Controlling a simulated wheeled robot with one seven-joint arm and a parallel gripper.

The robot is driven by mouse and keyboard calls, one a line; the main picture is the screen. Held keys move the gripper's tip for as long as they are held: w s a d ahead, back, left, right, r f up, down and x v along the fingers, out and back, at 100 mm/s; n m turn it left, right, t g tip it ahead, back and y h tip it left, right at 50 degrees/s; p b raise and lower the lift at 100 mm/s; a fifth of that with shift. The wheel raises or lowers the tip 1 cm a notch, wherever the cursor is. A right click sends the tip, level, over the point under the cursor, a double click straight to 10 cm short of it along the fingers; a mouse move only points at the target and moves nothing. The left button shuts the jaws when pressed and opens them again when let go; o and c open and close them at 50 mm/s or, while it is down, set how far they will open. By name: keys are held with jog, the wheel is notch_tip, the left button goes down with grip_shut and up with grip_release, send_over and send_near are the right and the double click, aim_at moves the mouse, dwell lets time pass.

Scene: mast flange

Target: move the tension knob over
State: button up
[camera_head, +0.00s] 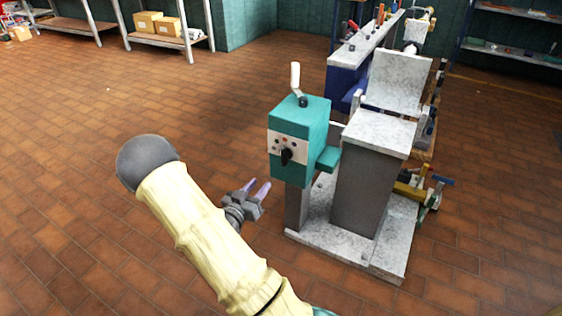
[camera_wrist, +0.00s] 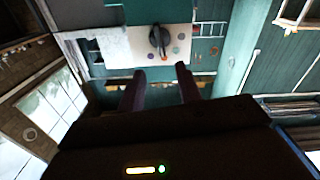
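The tension knob (camera_head: 286,156) is a black knob on a pale panel (camera_head: 275,142) with coloured dots, on the front of a teal machine head (camera_head: 305,118). In the wrist view the knob (camera_wrist: 158,40) is dark and elongated, and stands roughly upright on the panel, beyond my fingertips. My gripper (camera_head: 260,190) is open, below and to the left of the knob in the head view, with a gap between them. In the wrist view its two dark fingers (camera_wrist: 158,80) are apart with nothing between them.
The teal head stands on a grey post beside a grey pedestal (camera_head: 368,170), on a pale base plate (camera_head: 345,250). A white lever (camera_head: 295,78) rises from its top. A blue bench (camera_head: 350,70) with tools stands behind. The tiled floor (camera_head: 180,100) at left is clear.

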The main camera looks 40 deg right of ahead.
aim_at(282, 159)
jog(key=b+x, duration=0.4)
jog(key=x, duration=0.9)
jog(key=shift+d, duration=0.25)
jog(key=shift+w+d, duration=0.25)
jog(key=shift+d, duration=0.35)
grip_shut()
